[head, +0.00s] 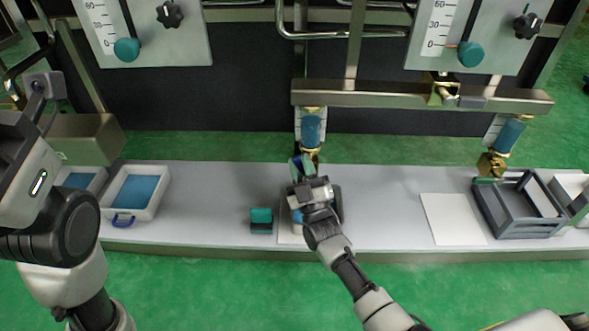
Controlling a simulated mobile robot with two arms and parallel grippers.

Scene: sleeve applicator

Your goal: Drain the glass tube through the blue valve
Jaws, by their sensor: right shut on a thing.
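A glass tube (311,130) with blue liquid in it hangs upright below the steel rail, at the middle of the head view. A small brass fitting shows at its lower end. My right gripper (302,168) is at the tube's foot and is shut on the blue valve there; the fingers and wrist hide most of the valve. A bit of blue (297,215) shows below the wrist, partly hidden. A second tube (508,133) with blue liquid and a brass valve (491,165) hangs at the right. My left gripper's fingers are not visible at the left edge.
On the grey bench stand a white tray (108,207) with a blue inside, a small teal block (261,215), a white sheet (453,243) and a dark grey frame (490,222). Two gauge panels (168,45) hang above. The bench between tray and teal block is clear.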

